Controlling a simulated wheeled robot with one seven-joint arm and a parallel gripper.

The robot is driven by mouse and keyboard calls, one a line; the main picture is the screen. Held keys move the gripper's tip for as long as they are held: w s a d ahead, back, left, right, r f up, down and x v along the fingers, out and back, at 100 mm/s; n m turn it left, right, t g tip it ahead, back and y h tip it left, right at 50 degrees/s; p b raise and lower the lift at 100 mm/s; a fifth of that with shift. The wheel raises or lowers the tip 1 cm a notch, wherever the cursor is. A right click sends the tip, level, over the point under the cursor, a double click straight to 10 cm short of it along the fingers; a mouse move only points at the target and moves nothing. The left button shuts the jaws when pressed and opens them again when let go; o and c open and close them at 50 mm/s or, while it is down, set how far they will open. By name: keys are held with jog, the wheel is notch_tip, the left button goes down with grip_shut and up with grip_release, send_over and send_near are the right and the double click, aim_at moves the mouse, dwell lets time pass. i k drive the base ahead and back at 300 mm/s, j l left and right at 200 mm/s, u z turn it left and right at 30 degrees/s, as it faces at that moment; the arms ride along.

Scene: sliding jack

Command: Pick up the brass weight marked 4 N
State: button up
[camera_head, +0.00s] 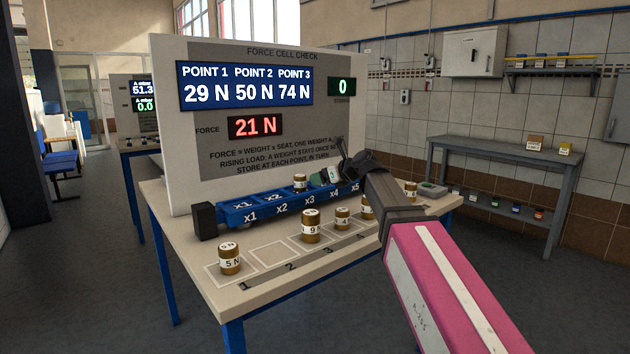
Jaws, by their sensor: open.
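The brass weight marked 4 (342,217) stands upright on the table's numbered strip, just right of a brass weight marked 9 (310,227). Its label is small but the 4 reads. My gripper (338,163) is open, above and behind the 4 weight in the picture, close over the x4 and x5 end of the blue rail (265,210). No weight shows between its fingers, though they are small and dark here. My arm partly hides another brass weight (367,209) right of the 4 weight.
A weight marked 5 N (230,260) stands at the strip's left end. One weight (300,183) sits on the rail, apparently at x3. Another (410,190) stands right of my arm. The upright panel (175,130) rises behind the rail; its force display (255,127) reads 21 N.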

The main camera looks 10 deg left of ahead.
aim_at(341, 215)
jog(key=l+u, duration=0.2)
jog(key=l, duration=0.45)
jog(key=l+u, duration=0.2)
jog(key=l, duration=0.4)
jog(key=k+l+u, duration=0.2)
jog(key=l, duration=0.4)
jog(key=i+l, duration=0.05)
jog(key=i, duration=0.05)
